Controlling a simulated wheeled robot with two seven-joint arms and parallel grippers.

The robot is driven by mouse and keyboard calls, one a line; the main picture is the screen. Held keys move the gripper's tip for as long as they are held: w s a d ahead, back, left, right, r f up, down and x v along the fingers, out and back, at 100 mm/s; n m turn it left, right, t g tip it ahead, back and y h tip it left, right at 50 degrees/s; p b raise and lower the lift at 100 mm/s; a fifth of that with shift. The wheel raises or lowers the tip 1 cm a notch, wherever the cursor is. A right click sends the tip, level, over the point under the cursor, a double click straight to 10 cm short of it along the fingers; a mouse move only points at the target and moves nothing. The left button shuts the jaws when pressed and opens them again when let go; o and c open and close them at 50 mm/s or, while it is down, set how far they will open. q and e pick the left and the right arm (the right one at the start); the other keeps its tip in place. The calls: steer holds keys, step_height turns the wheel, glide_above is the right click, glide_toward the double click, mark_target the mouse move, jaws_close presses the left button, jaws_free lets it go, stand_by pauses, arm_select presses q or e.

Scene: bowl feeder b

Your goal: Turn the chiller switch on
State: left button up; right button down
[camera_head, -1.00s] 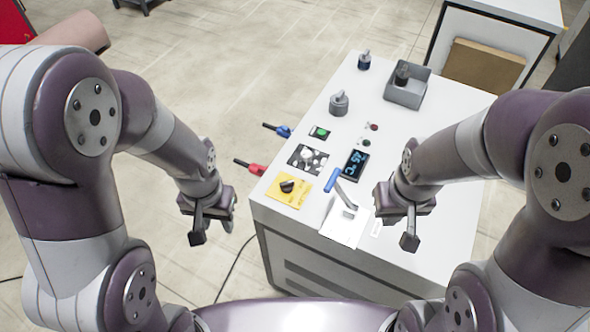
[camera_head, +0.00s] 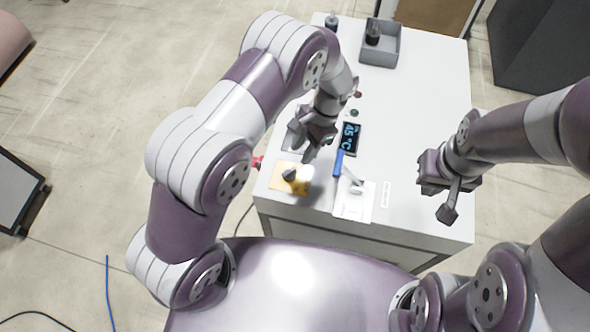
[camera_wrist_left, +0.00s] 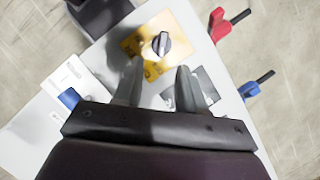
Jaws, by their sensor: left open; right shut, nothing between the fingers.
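The chiller switch is a black rotary knob (camera_head: 289,174) on a yellow plate (camera_head: 277,183), near the front left corner of the white cabinet top. In the left wrist view the knob (camera_wrist_left: 161,44) sits on the yellow plate (camera_wrist_left: 133,45), beyond my fingertips. My left gripper (camera_head: 308,155) is just behind and right of the knob in the head view, and it looks apart from it. In the left wrist view my left gripper (camera_wrist_left: 160,68) is open with nothing between its fingers. My right gripper (camera_head: 447,212) is shut and empty, over the cabinet's right side.
A red-handled valve (camera_wrist_left: 222,27) and a blue-handled valve (camera_wrist_left: 249,90) stick out from the cabinet's side. A grey bin (camera_head: 381,50) stands at the back.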

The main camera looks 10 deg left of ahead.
mark_target(290, 171)
arm_select(q)
steer(key=p+x, duration=0.1)
steer(key=x, duration=0.1)
steer(key=p+x, duration=0.1)
steer(key=x, duration=0.1)
steer(key=p+x, duration=0.2)
steer(key=shift+w+a+f, duration=0.1)
steer(key=shift+a+f, duration=0.25)
steer(key=shift+a, duration=0.1)
steer(key=shift+f, duration=0.5)
jaws_close()
arm_select(e)
steer(key=r, duration=0.2)
steer(key=shift+w+a+r, duration=0.15)
steer(key=shift+a+r, duration=0.05)
steer(key=shift+r, duration=0.1)
